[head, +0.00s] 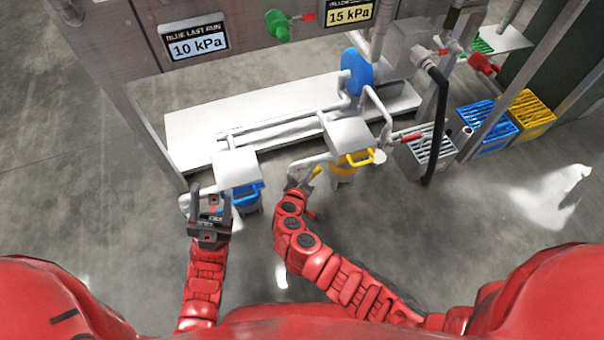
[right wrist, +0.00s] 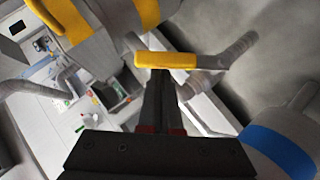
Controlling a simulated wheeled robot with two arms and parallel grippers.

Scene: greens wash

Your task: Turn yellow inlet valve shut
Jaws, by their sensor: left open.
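The yellow valve handle (head: 316,175) sticks out from a pale pipe left of the yellow-banded canister (head: 343,163). In the right wrist view the handle (right wrist: 165,61) is a short yellow bar lying across the tips of my right gripper (right wrist: 160,75). Its two dark fingers are close together and reach the bar; I cannot tell whether the bar is between them. In the head view my right gripper (head: 300,182) is at the handle and partly hidden by its own arm. My left gripper (head: 211,200) is open beside the blue-banded canister (head: 246,197), at a pipe end.
A white bench (head: 275,112) with pipes stands behind the canisters. A gauge panel above reads 10 kPa (head: 197,45) and 15 kPa (head: 349,13). Blue (head: 487,126) and yellow (head: 527,112) crates stand at right, near a hanging black hose (head: 437,120). The near floor is clear.

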